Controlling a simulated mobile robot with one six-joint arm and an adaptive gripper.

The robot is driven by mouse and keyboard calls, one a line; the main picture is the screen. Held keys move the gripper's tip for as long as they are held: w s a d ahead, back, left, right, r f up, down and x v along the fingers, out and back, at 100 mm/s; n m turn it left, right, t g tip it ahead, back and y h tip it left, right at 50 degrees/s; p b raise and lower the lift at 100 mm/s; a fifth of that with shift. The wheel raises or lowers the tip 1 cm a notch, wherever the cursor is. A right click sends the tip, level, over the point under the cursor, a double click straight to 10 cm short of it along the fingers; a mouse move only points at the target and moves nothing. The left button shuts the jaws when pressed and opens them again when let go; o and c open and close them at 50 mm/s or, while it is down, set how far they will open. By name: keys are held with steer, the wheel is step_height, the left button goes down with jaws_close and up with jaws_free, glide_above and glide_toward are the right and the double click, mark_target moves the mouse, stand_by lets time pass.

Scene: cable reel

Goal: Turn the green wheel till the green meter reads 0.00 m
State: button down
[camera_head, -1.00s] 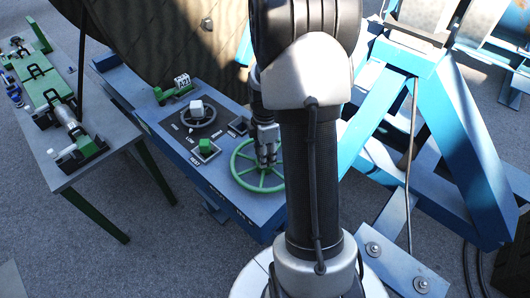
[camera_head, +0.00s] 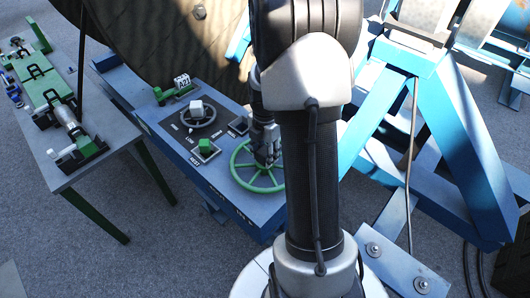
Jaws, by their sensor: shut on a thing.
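The green spoked wheel (camera_head: 232,169) lies on the blue console in the head view, partly behind my arm. My gripper (camera_head: 266,158) reaches down over the far part of the wheel and is shut on it. The exact spot of the grip is too small to make out.
A large reel (camera_head: 165,40) stands behind. A workbench (camera_head: 60,172) is at left, a blue frame (camera_head: 455,150) at right.

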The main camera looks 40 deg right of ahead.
stand_by(0.3)
steer(key=c, duration=1)
jaws_free()
steer(key=shift+c, duration=0.2)
step_height(320, 180, up, 12)
steer(key=s+a+r+m+t+b, duration=0.1)
steer(key=s+a+m+t+b, duration=0.1)
steer(key=s+a+m+b, duration=0.5)
steer(key=s+a+r+m+t+b, duration=0.1)
steer(key=a+m, duration=0.4)
steer(key=a, duration=0.6)
steer(key=s+a+f+m+t+b, duration=0.1)
steer(key=s+a+f+m+b, duration=0.2)
steer(key=s+a+m, duration=0.2)
steer(key=shift+s+a+f+m+t, duration=0.2)
steer(key=shift+s+a+m+t, duration=0.1)
steer(key=shift+s+m, duration=0.6)
